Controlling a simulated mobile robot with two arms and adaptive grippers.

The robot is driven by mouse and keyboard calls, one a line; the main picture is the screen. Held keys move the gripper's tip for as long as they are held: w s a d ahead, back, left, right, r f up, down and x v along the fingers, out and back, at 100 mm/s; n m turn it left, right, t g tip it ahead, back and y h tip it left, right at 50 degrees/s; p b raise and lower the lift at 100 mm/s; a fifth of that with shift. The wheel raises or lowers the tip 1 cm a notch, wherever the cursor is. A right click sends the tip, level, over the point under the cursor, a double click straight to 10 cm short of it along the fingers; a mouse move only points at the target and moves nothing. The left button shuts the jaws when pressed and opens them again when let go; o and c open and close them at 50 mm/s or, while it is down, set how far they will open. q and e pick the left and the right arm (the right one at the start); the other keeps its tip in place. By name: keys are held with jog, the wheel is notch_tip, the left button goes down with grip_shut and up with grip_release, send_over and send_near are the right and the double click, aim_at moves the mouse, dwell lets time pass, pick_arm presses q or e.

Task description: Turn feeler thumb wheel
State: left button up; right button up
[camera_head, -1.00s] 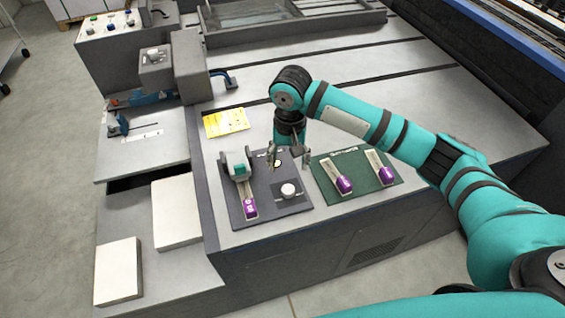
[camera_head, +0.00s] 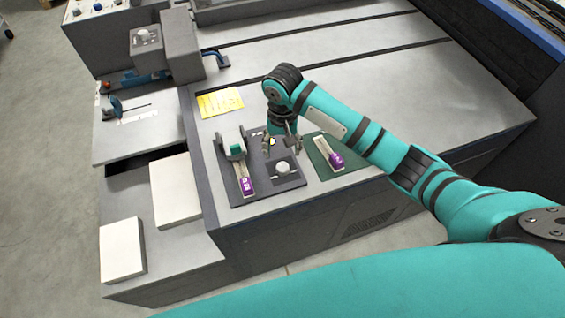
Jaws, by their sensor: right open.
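A dark pad (camera_head: 262,187) lies near the front edge of the machine top. A round white knob (camera_head: 283,168) stands on its right part, and a small yellow spot shows behind it. My right gripper (camera_head: 282,146) points down over the pad, just behind the knob, with its fingers apart and nothing seen between them. I cannot tell whether it touches anything. Which part is the feeler thumb wheel is not clear at this size. My left gripper is out of view.
A green mat (camera_head: 322,169) with another purple-ended unit (camera_head: 337,160) lies to the right, partly behind my right arm. A yellow sheet (camera_head: 220,102) lies behind the pad. White blocks (camera_head: 175,190) stand on the lower left shelf. A blue-grey fitting (camera_head: 116,106) sits farther left.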

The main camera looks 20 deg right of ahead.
aim_at(283, 167)
notch_tip(283, 167, down, 9)
dwell(0.3)
jog(key=c, duration=1.1)
jog(key=shift+r+p, duration=0.15)
jog(key=shift+p, duration=0.4)
jog(key=shift+c, duration=0.2)
jog(key=m+p, duration=0.3)
jog(key=p, duration=0.2)
jog(key=shift+r+m, duration=0.15)
jog(key=shift+m, duration=0.15)
jog(key=shift+f+m, duration=0.25)
jog(key=shift+m, duration=0.15)
jog(key=o, duration=1.1)
